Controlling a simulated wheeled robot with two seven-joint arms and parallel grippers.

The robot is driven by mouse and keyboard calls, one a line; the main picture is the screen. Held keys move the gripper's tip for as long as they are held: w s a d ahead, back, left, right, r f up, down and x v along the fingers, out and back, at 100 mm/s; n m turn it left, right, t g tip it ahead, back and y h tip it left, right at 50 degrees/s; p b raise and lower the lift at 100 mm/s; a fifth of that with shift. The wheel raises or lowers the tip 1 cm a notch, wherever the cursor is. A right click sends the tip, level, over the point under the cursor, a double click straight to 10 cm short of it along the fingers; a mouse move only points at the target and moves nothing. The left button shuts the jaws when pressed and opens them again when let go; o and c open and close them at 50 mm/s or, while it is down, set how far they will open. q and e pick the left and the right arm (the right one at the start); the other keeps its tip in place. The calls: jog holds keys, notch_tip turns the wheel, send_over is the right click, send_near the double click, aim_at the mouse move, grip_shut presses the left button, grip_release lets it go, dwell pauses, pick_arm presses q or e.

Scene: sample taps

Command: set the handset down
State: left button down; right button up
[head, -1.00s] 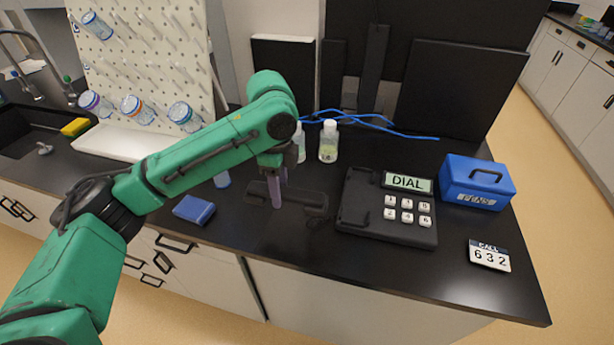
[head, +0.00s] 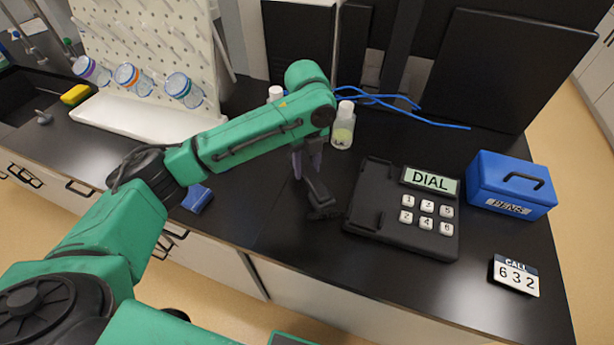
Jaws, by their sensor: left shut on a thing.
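My left gripper (head: 307,168) points down at the left of the phone and is shut on the black handset (head: 319,197). The handset is dark against the black counter and looks turned end-on toward me; I cannot tell whether it is clear of the counter. The phone base (head: 375,222) is black, with a DIAL display (head: 431,180) and white number keys (head: 427,206). Its long cradle on the left side is empty. A small card (head: 515,276) reads CALL 632. My right gripper is not in view.
A blue PENS box (head: 510,183) stands right of the phone. A blue block (head: 197,197) sits to the left, partly behind my arm. The counter's front right is mostly clear.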

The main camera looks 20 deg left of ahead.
aim_at(307, 188)
pick_arm(q)
jog(key=f, duration=0.3)
jog(key=shift+s, duration=0.2)
jog(key=shift+f, duration=0.5)
jog(key=shift+w+f, duration=0.1)
jog(key=shift+c, duration=2.2)
grip_release()
jog(key=shift+r, duration=0.35)
notch_tip(307, 188, up, 12)
jog(key=shift+f+b, duration=0.2)
jog(key=shift+b, duration=0.25)
